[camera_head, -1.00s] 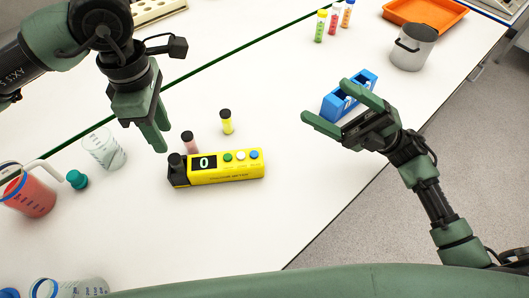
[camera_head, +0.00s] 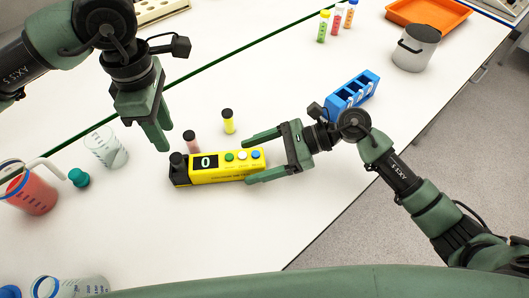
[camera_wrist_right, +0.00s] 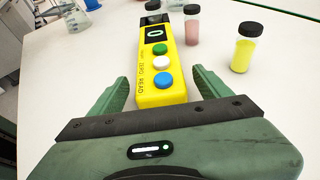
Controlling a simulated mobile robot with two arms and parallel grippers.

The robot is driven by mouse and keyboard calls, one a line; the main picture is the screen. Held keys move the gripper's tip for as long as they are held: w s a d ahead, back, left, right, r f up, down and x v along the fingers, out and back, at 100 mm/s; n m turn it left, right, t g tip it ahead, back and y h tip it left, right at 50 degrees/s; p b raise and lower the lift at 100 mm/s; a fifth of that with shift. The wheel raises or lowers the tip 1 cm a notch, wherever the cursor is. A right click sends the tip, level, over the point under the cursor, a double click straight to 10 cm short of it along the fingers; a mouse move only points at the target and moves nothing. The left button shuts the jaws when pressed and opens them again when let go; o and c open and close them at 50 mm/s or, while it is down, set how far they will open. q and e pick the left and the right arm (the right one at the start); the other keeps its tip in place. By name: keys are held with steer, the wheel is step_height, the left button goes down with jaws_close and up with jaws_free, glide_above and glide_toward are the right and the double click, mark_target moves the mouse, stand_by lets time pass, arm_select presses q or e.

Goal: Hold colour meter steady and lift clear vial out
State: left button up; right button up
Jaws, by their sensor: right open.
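The yellow colour meter (camera_head: 222,177) lies on the white table, its display reading 0. It also shows in the right wrist view (camera_wrist_right: 158,88). A black cap (camera_head: 178,160) sticks up at the meter's left end; the vial body under it is hidden. My right gripper (camera_head: 248,158) is open, with its fingers on either side of the meter's right end, near the blue button. The right wrist view shows gaps between both fingers and the meter. My left gripper (camera_head: 166,138) hangs above and left of the black cap, apart from it; its finger gap is unclear.
A pink vial (camera_head: 191,142) and a yellow vial (camera_head: 228,123) stand just behind the meter. A glass beaker (camera_head: 106,148), teal cap (camera_head: 79,177) and red-filled jug (camera_head: 32,192) are at left. A blue rack (camera_head: 351,91) stands behind my right arm.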

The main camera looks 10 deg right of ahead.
steer(key=shift+x, duration=2.55)
jaws_close()
arm_select(q)
steer(key=o, duration=0.3)
steer(key=shift+r, duration=0.2)
steer(key=shift+o, duration=0.2)
step_height(320, 180, up, 4)
steer(key=f+m, duration=0.1)
glide_above(176, 157)
steer(key=shift+m, duration=0.3)
steer(key=f, duration=0.5)
steer(key=shift+s+a, duration=0.1)
steer(key=shift+s, duration=0.25)
steer(key=shift+w+f, duration=0.2)
steer(key=shift+f, duration=1.3)
steer(key=shift+w+f, duration=0.2)
steer(key=shift+f, duration=1.3)
